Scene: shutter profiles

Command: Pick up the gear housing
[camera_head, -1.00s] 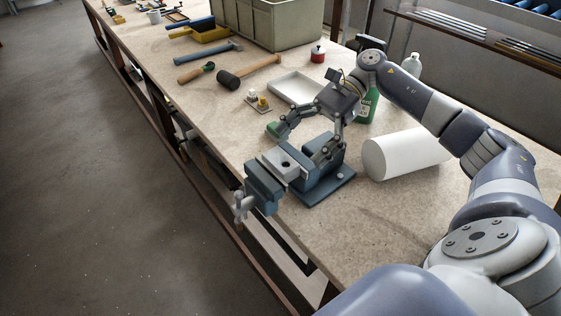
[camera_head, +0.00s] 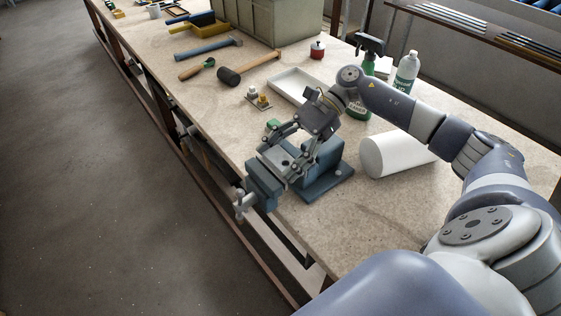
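A light grey block with a dark round hole, which looks like the gear housing (camera_head: 277,159), sits at the jaws of the blue bench vise (camera_head: 325,183) near the table's front edge. My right gripper (camera_head: 279,166) is right over it, its two fingers spread apart with one on the far side and one on the near side of the block. The fingers look open; whether the tips touch the block is hard to see. The fingers and vise hide part of the block. My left gripper is out of view.
A white cylinder (camera_head: 392,155) lies right of the vise. A green spray bottle (camera_head: 369,64) and a white bottle (camera_head: 406,73) stand behind my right arm. A white tray (camera_head: 287,86), a mallet (camera_head: 229,77) and a small green item (camera_head: 274,124) lie beyond the vise.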

